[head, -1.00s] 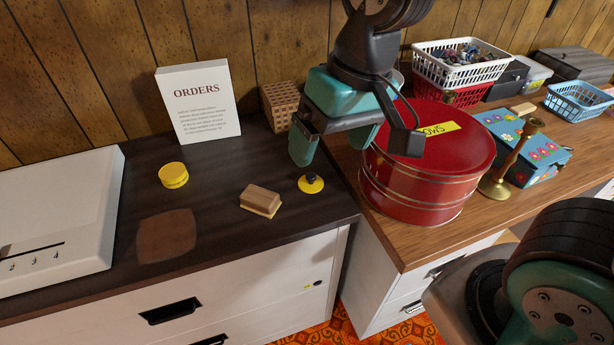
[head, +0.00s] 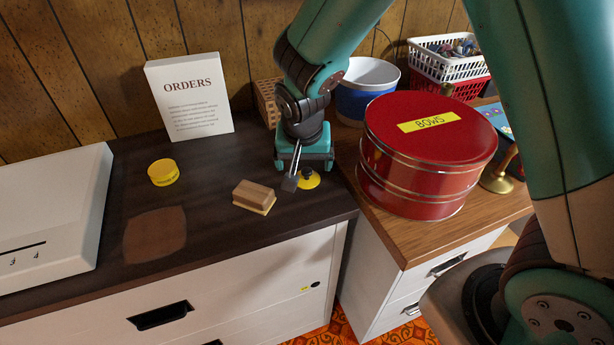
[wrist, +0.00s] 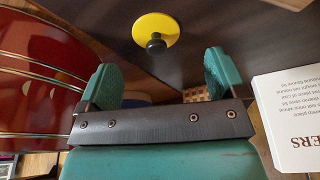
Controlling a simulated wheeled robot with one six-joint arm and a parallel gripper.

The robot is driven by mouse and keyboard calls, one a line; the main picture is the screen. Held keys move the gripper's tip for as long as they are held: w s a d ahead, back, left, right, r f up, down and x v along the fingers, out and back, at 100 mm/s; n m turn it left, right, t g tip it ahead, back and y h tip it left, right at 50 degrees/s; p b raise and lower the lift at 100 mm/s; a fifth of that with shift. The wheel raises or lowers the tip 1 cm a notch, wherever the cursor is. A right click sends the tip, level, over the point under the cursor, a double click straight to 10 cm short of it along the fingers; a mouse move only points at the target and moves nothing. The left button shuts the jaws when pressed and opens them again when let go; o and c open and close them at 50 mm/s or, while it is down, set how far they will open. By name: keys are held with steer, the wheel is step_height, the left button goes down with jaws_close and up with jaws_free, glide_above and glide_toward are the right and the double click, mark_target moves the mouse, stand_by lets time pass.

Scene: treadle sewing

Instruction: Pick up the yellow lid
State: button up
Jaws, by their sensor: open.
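The yellow lid (head: 308,180) is a flat disc with a dark knob, lying on the dark cabinet top near its right edge. In the wrist view the lid (wrist: 157,30) lies ahead of the fingertips, roughly midway between their lines, with the knob toward me. My gripper (wrist: 160,80) is open and empty, with its two green fingers apart. In the head view my gripper (head: 303,165) is just behind and above the lid, partly covering it. I cannot tell the exact height gap; no touch shows.
A wooden block (head: 254,196) and a round yellow tin (head: 163,172) lie to the left. The ORDERS sign (head: 190,97) stands behind. The red BOWS tin (head: 428,155) stands close on the right. A blue-and-white bucket (head: 364,90) and a woven box (head: 267,103) are at the back.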

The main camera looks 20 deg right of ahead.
mark_target(307, 170)
steer(key=x, duration=0.5)
steer(key=shift+w+d+f, duration=0.15)
steer(key=shift+w+d, duration=0.15)
steer(key=shift+d, duration=0.15)
steer(key=shift+c, duration=0.5)
steer(key=c, duration=0.8)
steer(key=shift+c, duration=0.2)
